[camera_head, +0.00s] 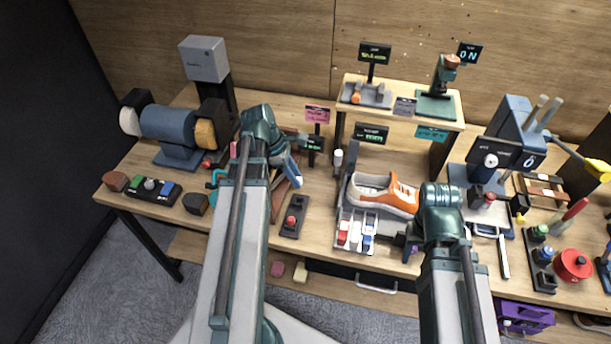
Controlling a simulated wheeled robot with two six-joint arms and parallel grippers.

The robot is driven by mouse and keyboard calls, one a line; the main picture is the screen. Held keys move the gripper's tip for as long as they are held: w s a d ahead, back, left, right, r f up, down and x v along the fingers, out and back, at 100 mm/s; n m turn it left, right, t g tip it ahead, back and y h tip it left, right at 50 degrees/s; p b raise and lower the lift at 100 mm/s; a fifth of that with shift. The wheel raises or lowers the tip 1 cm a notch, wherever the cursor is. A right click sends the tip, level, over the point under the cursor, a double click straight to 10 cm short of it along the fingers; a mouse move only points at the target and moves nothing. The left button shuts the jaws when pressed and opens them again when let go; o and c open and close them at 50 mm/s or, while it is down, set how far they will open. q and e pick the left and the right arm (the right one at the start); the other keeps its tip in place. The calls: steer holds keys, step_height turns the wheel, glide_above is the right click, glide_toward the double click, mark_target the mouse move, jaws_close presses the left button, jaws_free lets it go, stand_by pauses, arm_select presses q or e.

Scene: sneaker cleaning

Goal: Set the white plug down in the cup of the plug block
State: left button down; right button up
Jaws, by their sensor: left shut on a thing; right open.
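My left gripper (292,172) is above the left-middle of the table, pointing down and to the right. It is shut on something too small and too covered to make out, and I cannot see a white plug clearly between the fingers. I cannot identify the plug block or its cup with certainty. A small white-topped cylinder (338,158) stands left of the sneaker (383,193). My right gripper (411,243) is open near the table's front edge, right of the white rack, and is partly hidden by its arm.
A white rack (357,230) with red, white and blue pieces sits before the sneaker. A dark block with a red knob (292,217) lies left of it. A blue grinder (168,125) is at left, a press (500,140) at right. A raised shelf (404,105) stands behind.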

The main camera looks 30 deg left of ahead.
stand_by(0.4)
arm_select(q)
steer(key=b, duration=0.6)
glide_above(302, 201)
steer(key=a, duration=0.2)
steer(key=shift+s+d+f, duration=0.1)
steer(key=shift+s+f, duration=0.05)
steer(key=shift+f, duration=1.3)
steer(key=shift+s+f, duration=0.15)
steer(key=shift+f, duration=1.3)
steer(key=shift+f+b, duration=0.9)
steer(key=shift+f, duration=0.1)
steer(key=shift+r+p, duration=0.3)
steer(key=shift+r+p, duration=0.5)
steer(key=shift+f+b, duration=0.8)
steer(key=c, duration=0.6)
jaws_free()
steer(key=shift+r, duration=0.1)
